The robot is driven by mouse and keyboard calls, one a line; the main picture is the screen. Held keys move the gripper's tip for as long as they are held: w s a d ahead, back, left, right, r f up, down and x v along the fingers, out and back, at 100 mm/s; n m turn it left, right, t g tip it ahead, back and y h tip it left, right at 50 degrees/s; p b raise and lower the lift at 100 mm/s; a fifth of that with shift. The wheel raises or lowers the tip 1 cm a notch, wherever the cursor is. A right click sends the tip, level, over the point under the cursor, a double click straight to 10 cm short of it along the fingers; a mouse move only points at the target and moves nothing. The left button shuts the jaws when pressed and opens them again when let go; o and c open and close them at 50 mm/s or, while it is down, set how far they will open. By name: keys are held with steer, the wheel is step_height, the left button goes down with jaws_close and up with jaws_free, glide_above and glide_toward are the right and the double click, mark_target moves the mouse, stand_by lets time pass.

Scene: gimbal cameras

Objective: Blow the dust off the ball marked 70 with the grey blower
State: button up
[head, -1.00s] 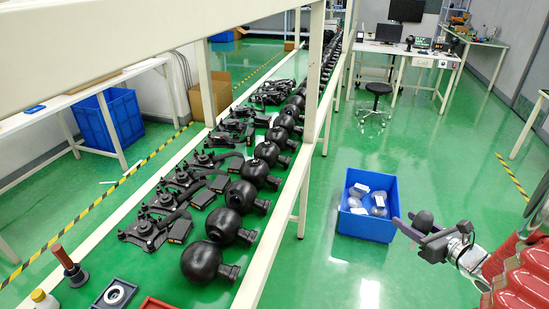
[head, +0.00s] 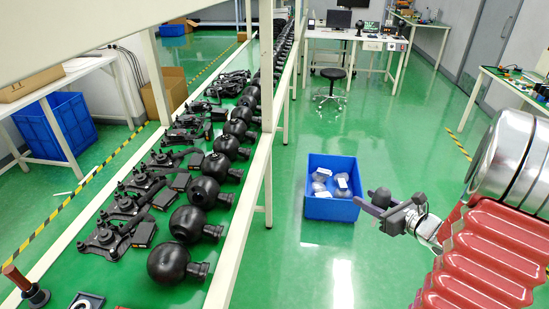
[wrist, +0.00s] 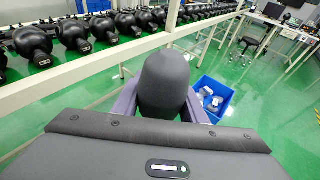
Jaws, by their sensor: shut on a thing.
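My gripper (head: 374,205) is held out over the floor to the right of the bench. It is shut on a dark grey, rounded thing that looks like the grey blower (wrist: 165,82), which fills the middle of the wrist view between the purple fingers. The blower's tip cannot be made out. A row of black balls (head: 168,264) with short necks lies along the green bench, well to the left of my gripper. The balls also show in the wrist view (wrist: 73,34). Their small white labels are too small to read, so I cannot tell which is marked 70.
A blue crate (head: 331,209) with clear and white items stands on the floor beside my gripper. The bench's white edge rail (head: 240,235) and upright post (head: 267,80) stand between my gripper and the balls. Green floor is open around the crate.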

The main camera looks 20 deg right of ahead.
steer(key=w+a+f+n+g+y, duration=0.2)
steer(key=a+f, duration=0.3)
steer(key=a, duration=0.5)
steer(key=w+a+f+n+g+y, duration=0.2)
steer(key=a+f+n+y, duration=0.1)
steer(key=a, duration=0.7)
steer(key=w+a+f+n+g+y, duration=0.2)
steer(key=a+f+n+y, duration=0.1)
steer(key=a+f, duration=0.5)
steer(key=shift+a+n+y, duration=0.3)
steer(key=shift+a+y, duration=0.3)
steer(key=shift+a, duration=0.55)
steer(key=shift+f, duration=0.1)
